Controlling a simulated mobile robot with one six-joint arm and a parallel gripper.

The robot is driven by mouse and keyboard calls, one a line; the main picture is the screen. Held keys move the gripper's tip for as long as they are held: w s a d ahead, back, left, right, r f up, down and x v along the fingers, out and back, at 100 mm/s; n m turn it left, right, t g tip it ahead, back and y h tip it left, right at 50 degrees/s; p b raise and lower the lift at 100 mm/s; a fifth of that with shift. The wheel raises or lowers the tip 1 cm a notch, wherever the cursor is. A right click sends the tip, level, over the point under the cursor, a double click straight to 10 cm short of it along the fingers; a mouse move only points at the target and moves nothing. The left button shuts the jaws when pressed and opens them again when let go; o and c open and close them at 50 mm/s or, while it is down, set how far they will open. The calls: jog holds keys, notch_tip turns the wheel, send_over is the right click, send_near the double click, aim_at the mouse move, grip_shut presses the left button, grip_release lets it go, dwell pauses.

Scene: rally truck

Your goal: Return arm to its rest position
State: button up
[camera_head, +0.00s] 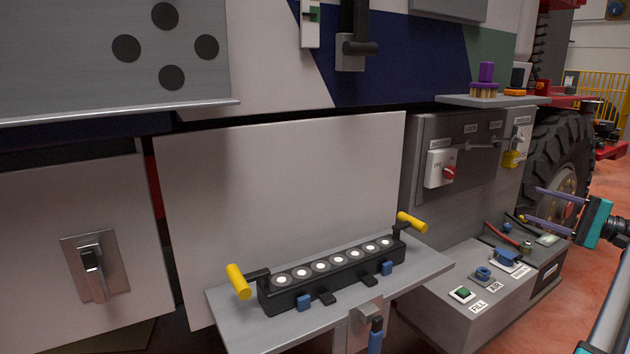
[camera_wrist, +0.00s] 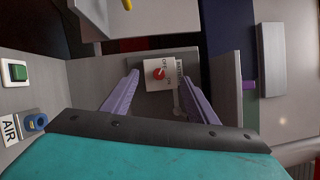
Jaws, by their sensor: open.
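My gripper (camera_head: 540,207) is at the right side of the head view, in front of the truck's side near the wheel. Its two purple fingers are spread apart with nothing between them. In the wrist view, my gripper (camera_wrist: 158,100) is open too, and a red rotary switch (camera_wrist: 159,73) on a white OFF/ON plate shows beyond the fingers. The same red switch (camera_head: 449,174) is on the grey panel in the head view, left of the gripper and apart from it.
A grey ledge with a green button (camera_head: 462,293), a blue fitting (camera_head: 483,273) and cables lies below left of my gripper. The truck wheel (camera_head: 562,185) stands behind it. A shelf (camera_head: 430,278) holds a black lamp bar (camera_head: 330,284) with yellow handles. Red floor (camera_head: 600,262) is clear at right.

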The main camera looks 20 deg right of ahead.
jog(key=w+a+f+g, duration=0.2)
jog(key=w+a+f, duration=0.2)
jog(key=a+f, duration=0.35)
jog(key=w+a+f+g+p, duration=0.1)
jog(key=w+a+f, duration=0.4)
jog(key=f, duration=0.4)
jog(key=w+a+f+g, duration=0.2)
jog(key=w+a+f, duration=0.2)
jog(key=a+f, duration=0.4)
jog(key=s+a+f+n+g+h+p, duration=0.15)
jog(key=a+f+g, duration=0.35)
jog(key=a+f, duration=1.55)
jog(key=s+a+f+n+g+h+p, duration=0.1)
jog(key=s+a+f+n+g+h, duration=0.4)
jog(key=s+a+f, duration=1.05)
jog(key=s+a+f+n+g+h, duration=0.1)
jog(key=s+a+f+n+g, duration=0.1)
jog(key=s, duration=0.5)
jog(key=s+a+f+n+g+h+p, duration=0.1)
jog(key=s+a+f+n+g+h, duration=0.1)
jog(key=s+f, duration=0.2)
jog(key=s+a+f+n+g+h, duration=0.1)
jog(key=s+a+f+n, duration=0.2)
jog(key=s, duration=0.7)
jog(key=shift+s+g+h+p, duration=0.35)
jog(key=shift+g+p, duration=0.05)
